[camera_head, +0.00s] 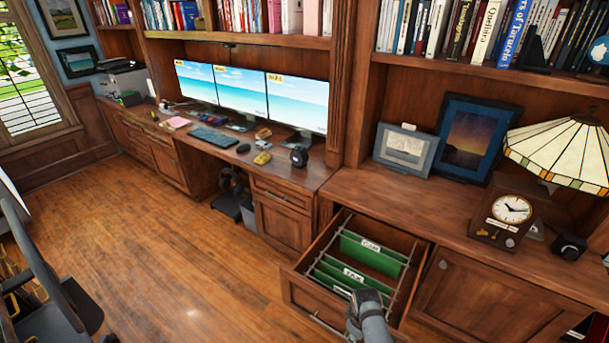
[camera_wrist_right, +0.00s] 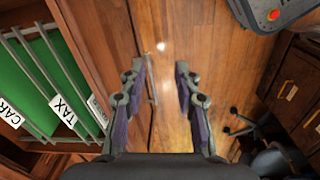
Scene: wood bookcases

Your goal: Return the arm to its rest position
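My right arm (camera_head: 370,318) comes in from the bottom of the head view, over the front right of an open file drawer (camera_head: 300,287). My right gripper (camera_wrist_right: 161,66) is open in the right wrist view, with nothing held between its fingers. The drawer's wooden front lies at the left finger, and its thin handle (camera_wrist_right: 152,80) shows in the gap between the fingers. I cannot tell whether a finger touches it. In the head view the fingers are hidden by my wrist. My left gripper is not in view.
Green hanging folders (camera_head: 370,254) on metal rails fill the drawer. A clock (camera_head: 509,212), a lamp (camera_head: 565,152) and picture frames (camera_head: 474,137) stand on the counter above. An office chair (camera_head: 50,290) is at the left. The wood floor (camera_head: 185,265) between is clear.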

